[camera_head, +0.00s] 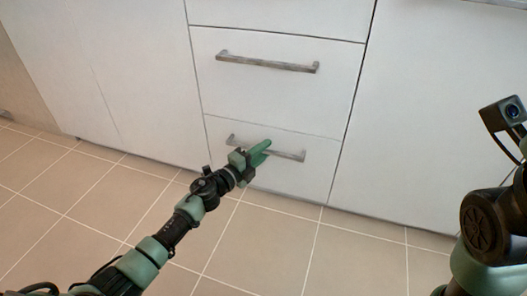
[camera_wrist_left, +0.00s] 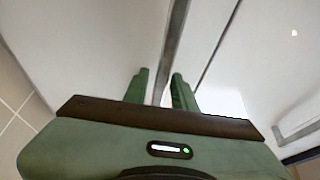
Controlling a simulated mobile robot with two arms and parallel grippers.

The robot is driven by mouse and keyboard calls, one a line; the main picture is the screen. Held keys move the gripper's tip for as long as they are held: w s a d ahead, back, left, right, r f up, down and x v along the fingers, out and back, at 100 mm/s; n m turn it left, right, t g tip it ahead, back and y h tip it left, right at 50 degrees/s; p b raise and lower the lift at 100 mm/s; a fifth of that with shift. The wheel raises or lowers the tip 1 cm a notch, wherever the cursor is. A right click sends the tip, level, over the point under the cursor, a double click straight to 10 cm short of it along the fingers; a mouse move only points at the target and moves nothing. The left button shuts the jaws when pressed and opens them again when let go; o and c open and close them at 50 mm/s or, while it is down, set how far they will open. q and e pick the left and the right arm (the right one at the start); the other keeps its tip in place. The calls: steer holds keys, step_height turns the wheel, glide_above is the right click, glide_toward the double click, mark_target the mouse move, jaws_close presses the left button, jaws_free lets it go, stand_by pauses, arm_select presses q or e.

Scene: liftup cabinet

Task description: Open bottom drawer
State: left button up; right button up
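The bottom drawer (camera_head: 285,174) is a white front low in the cabinet, and it looks closed. Its grey bar handle (camera_head: 290,155) runs across the upper part of the front. My left gripper (camera_head: 262,151) is at the middle of this handle and covers part of it. In the left wrist view the two green fingers (camera_wrist_left: 161,78) stand apart, with the handle bar (camera_wrist_left: 173,45) running between them. A gap shows beside the bar, so the gripper looks open around it. My right arm shows at the right edge, but its gripper fingers are out of view.
Another drawer (camera_head: 275,95) with a similar handle (camera_head: 265,63) is directly above. Plain white cabinet fronts (camera_head: 430,120) stand on both sides. The tiled floor (camera_head: 265,250) in front of the drawer is clear apart from my left arm reaching over it.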

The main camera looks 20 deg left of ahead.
arm_select(q)
jaws_close()
stand_by(1.2)
